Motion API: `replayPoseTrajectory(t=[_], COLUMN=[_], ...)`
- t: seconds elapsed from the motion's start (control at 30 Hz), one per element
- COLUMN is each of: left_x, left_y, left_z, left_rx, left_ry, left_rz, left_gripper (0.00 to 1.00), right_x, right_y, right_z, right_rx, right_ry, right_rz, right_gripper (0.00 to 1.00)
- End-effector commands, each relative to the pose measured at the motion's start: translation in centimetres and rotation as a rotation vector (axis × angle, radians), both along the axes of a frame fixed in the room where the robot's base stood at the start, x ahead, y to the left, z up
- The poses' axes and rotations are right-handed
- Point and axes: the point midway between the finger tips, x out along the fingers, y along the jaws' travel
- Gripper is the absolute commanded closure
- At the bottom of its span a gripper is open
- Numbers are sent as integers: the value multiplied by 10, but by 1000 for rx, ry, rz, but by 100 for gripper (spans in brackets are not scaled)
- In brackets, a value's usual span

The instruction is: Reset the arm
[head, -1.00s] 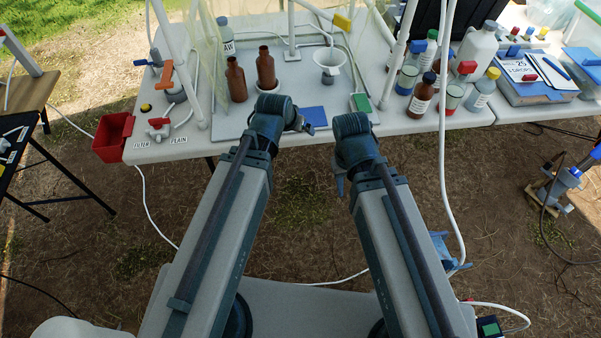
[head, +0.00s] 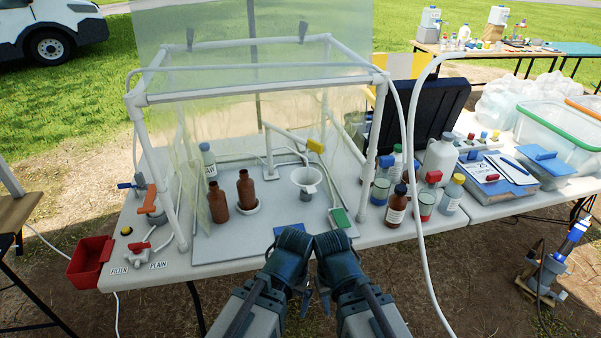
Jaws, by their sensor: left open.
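Both my arms come in at the bottom centre of the head view, with their wrists folded close together just in front of the table's front edge. My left gripper (head: 305,302) hangs below its wrist, pointing down, and is largely hidden by the arm; no held object shows. My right gripper (head: 326,300) hangs beside it, also mostly hidden, so its jaws cannot be judged. The wrists look almost touching in the picture. The white table (head: 240,285) lies beyond them.
A clear-sheeted pipe frame (head: 255,92) stands over brown bottles (head: 246,190) and a white funnel (head: 306,179). Several bottles (head: 397,204) stand right of it. A white hose (head: 420,250) hangs over the front edge. A red bin (head: 90,262) sits at the left corner.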

Motion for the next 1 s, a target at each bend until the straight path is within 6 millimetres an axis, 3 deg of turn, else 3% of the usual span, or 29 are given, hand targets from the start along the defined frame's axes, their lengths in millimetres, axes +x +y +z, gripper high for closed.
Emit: replayPoseTrajectory(t=[0.03, 0.2, 0.4, 1.0], left_x=[0, 0, 0, 0], left_y=[0, 0, 0, 0], left_z=[19, 64, 107, 107], left_rx=[0, 0, 0, 0], left_ry=[0, -1, -1, -1], left_rz=[0, 0, 1, 1], left_gripper=[0, 0, 0, 0], right_x=[0, 0, 0, 0], right_y=[0, 0, 0, 0], right_z=[19, 64, 107, 107], right_rx=[0, 0, 0, 0], right_ry=[0, 0, 0, 0], right_rz=[0, 0, -1, -1], right_gripper=[62, 62, 62, 62])
